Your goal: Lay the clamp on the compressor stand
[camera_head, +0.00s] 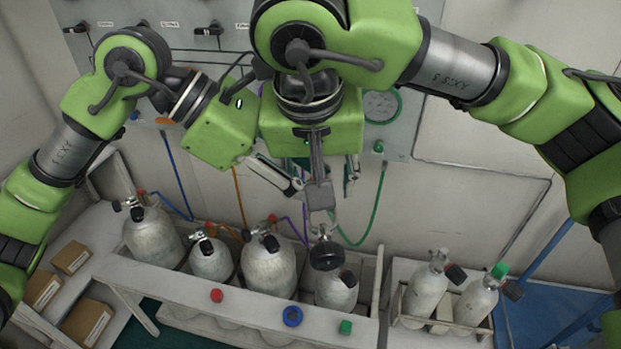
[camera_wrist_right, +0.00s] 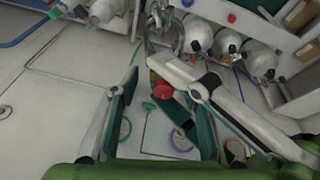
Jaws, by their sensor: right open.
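What looks like the clamp, a metal fitting with a round black knob (camera_head: 326,254), shows at the top of the rightmost cylinder in the long rack. Whether it touches that cylinder is unclear. My right gripper (camera_head: 335,185) is above it, fingers pointing down. My left gripper (camera_head: 292,188) reaches in from the left, close beside the right one. Its fingertips overlap other parts, so its grip is unclear. A blue structure (camera_head: 565,305) at the far right may be the compressor stand.
Several grey cylinders (camera_head: 268,268) stand in the long white rack (camera_head: 190,296), with red, blue and green caps on its front. Two more cylinders (camera_head: 428,290) stand in a small crate to the right. Boxes (camera_head: 70,257) sit at left. Hoses hang from the wall panel behind.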

